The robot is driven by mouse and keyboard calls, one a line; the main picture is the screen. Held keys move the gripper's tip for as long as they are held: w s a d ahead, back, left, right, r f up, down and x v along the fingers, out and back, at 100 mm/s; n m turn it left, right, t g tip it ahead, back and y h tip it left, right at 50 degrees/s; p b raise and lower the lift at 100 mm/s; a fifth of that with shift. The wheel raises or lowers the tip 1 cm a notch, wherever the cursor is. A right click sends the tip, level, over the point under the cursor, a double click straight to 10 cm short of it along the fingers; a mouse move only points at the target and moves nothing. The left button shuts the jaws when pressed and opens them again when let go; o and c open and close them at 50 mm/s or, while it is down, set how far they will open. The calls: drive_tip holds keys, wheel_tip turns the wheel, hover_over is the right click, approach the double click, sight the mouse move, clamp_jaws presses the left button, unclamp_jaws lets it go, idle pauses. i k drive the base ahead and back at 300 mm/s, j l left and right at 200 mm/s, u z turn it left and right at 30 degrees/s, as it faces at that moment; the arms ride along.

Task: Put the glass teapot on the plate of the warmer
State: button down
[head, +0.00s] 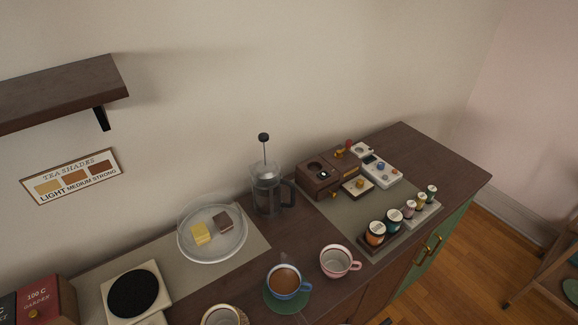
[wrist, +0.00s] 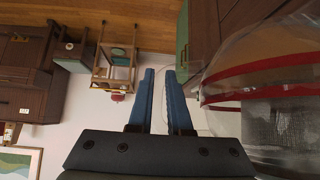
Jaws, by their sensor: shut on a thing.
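The warmer (head: 157,270) is a pale square unit with a round black plate (head: 133,293), at the lower left of the counter in the head view. The plate is bare where it shows. In the wrist view my gripper (wrist: 160,75), with blue fingers, is shut on the glass teapot (wrist: 285,55), apparently by its thin clear handle. The teapot's body fills the right side, with a red band and a grey mesh part inside. The exact grip is hard to see. Neither my gripper nor the teapot shows clearly in the head view.
A clear round dish (head: 225,254) with two small blocks and a French press (head: 268,190) stand right of the warmer. A blue cup (head: 287,283) and a pink cup (head: 338,262) stand near the front. A red box (head: 40,300) is left of the warmer. A shelf (head: 60,92) juts out above.

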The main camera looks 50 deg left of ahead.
sight(130, 293)
drive_tip(key=i+l+u, duration=0.1)
drive_tip(key=i, duration=0.35)
drive_tip(key=i+l, duration=0.3)
drive_tip(key=i+u, duration=0.15)
drive_tip(key=u, duration=2.15)
drive_tip(key=i+u, duration=0.15)
drive_tip(key=u, duration=0.25)
drive_tip(key=i+u, duration=0.15)
drive_tip(key=u, duration=0.25)
drive_tip(key=i+l, duration=0.15)
